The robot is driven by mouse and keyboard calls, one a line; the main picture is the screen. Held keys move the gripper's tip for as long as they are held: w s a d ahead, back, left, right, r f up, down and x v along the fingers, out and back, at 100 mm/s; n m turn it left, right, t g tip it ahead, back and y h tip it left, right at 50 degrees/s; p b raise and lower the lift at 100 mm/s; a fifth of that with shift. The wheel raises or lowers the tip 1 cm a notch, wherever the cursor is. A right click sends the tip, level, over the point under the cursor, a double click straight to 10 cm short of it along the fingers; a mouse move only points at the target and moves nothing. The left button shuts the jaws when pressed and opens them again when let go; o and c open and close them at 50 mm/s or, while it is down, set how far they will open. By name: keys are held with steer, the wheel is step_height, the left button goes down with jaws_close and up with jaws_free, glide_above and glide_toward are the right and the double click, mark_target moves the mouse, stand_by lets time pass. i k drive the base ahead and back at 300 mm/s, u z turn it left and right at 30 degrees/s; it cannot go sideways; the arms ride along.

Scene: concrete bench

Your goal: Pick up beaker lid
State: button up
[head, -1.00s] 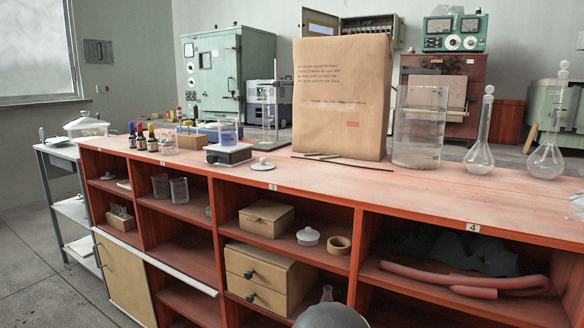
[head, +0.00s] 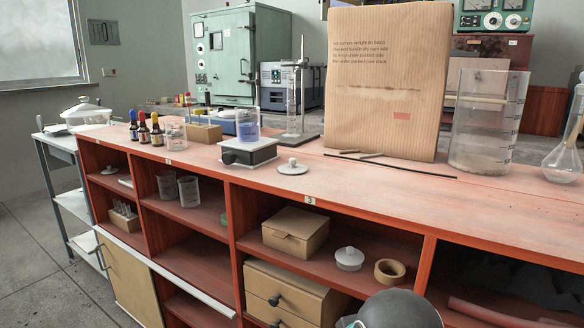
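A white round lid with a small knob (head: 292,168) lies flat on the red bench top near its front edge, just right of a white and black stirrer plate (head: 248,153). I take it to be the beaker lid. A beaker with blue liquid (head: 247,127) stands on that plate, its top seemingly uncovered. Another white knobbed lid or small lidded dish (head: 349,258) sits on the shelf below; I cannot tell which. My gripper is not in view; only a dark grey rounded part of my arm shows at the bottom edge.
A tall cardboard box (head: 385,80), thin rods (head: 362,155) and a large beaker (head: 484,122) stand or lie to the right. A metal stand (head: 298,105) is behind the lid. Small bottles (head: 144,132) are at the left. Bare bench top lies right of the lid.

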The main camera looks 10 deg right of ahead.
mark_target(292, 169)
steer(key=k, duration=0.5)
steer(key=u, duration=0.95)
steer(key=i, duration=0.7)
steer(key=z, duration=1.25)
